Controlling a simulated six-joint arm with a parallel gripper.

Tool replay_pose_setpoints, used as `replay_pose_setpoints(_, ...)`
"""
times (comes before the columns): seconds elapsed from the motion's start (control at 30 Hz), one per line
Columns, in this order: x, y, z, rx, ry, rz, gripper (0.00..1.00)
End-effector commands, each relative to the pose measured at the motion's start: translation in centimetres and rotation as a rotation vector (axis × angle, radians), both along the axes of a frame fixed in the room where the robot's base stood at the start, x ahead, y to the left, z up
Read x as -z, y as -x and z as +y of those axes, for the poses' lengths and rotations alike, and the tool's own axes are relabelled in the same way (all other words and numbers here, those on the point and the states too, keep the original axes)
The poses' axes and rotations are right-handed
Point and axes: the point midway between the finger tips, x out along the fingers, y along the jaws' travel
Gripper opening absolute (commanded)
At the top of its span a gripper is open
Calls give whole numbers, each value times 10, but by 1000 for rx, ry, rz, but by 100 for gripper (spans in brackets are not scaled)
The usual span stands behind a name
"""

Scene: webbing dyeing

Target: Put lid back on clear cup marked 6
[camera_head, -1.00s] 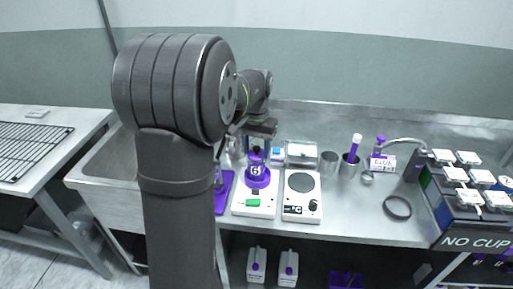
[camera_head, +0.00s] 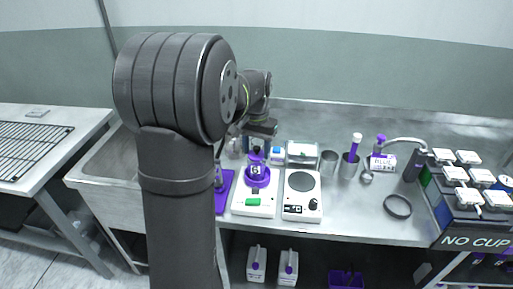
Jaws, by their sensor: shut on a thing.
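The clear cup (camera_head: 257,178) stands on the left white device, with purple showing in and around it. Its white mark is too small to read surely now. My gripper (camera_head: 258,143) is right above the cup, pointing down, partly hidden by my arm. It is shut on a small purple piece that looks like the lid (camera_head: 256,153), just over the cup's top. I cannot tell whether the lid touches the rim.
A second white device (camera_head: 302,195) with a dark round plate stands to the right. Behind are metal cups (camera_head: 328,162), a clear box (camera_head: 301,152) and a labelled box (camera_head: 382,163). A purple tray (camera_head: 224,190) is at left. A black ring (camera_head: 397,206) lies on the open bench at right.

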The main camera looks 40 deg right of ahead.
Motion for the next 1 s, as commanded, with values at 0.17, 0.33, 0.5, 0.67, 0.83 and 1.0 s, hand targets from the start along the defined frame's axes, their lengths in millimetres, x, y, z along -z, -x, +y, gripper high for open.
replay_pose_setpoints(0.17, 0, 0, 0, 0, 0, 0, 28)
replay_pose_setpoints(0.33, 0, 0, 0, 0, 0, 0, 28)
replay_pose_setpoints(0.5, 0, 0, 0, 0, 0, 0, 75)
replay_pose_setpoints(0.67, 0, 0, 0, 0, 0, 0, 75)
replay_pose_setpoints(0.83, 0, 0, 0, 0, 0, 0, 96)
replay_pose_setpoints(1.0, 0, 0, 0, 0, 0, 0, 96)
